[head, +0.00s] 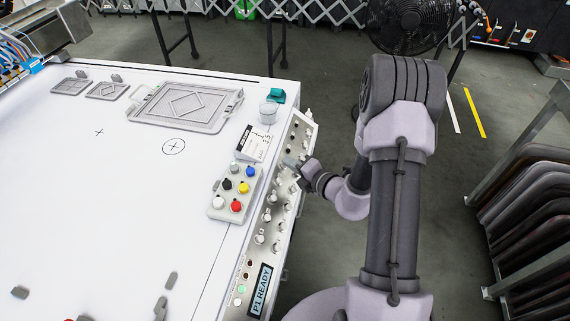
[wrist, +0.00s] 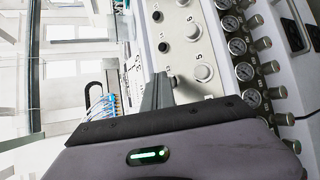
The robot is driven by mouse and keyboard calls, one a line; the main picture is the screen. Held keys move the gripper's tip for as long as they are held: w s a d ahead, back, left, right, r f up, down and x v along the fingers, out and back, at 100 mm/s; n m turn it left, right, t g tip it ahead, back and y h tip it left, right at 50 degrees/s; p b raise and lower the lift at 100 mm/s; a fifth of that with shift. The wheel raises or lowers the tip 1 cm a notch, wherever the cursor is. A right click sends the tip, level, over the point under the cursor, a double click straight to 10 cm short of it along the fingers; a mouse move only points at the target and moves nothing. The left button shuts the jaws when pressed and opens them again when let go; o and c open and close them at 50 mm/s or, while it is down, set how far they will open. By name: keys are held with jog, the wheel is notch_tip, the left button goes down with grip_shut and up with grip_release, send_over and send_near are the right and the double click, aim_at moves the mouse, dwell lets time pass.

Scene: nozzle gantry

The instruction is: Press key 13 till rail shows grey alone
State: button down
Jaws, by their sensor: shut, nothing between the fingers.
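A sloped control panel (head: 270,215) runs along the table's right edge, with rows of knobs, keys and gauges. My gripper (head: 292,164) is at the panel's upper half. In the wrist view my gripper (wrist: 160,93) is shut and empty, its fingertips close to the panel face. Beside them are pale round knobs (wrist: 203,73) and small dark round buttons (wrist: 163,47) with printed numbers. I cannot make out which key is 13, nor whether the fingertips touch one. A display (head: 260,290) at the panel's near end reads "P1 READY". I cannot tell where the rail's colour shows.
A row of gauges (wrist: 237,46) lines the panel. A rack (head: 530,215) stands at the right.

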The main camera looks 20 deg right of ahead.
dwell(0.4)
jog(key=shift+s+d+r+p, duration=0.25)
jog(key=shift+d+r+p, duration=0.1)
jog(key=shift+r+p, duration=0.4)
jog(key=r+p, duration=0.1)
jog(key=s+d+r+p, duration=0.1)
jog(key=d+r+p, duration=0.1)
jog(key=r+p, duration=0.1)
jog(key=shift+s+d, duration=0.2)
jog(key=shift+s, duration=0.15)
dwell(1.3)
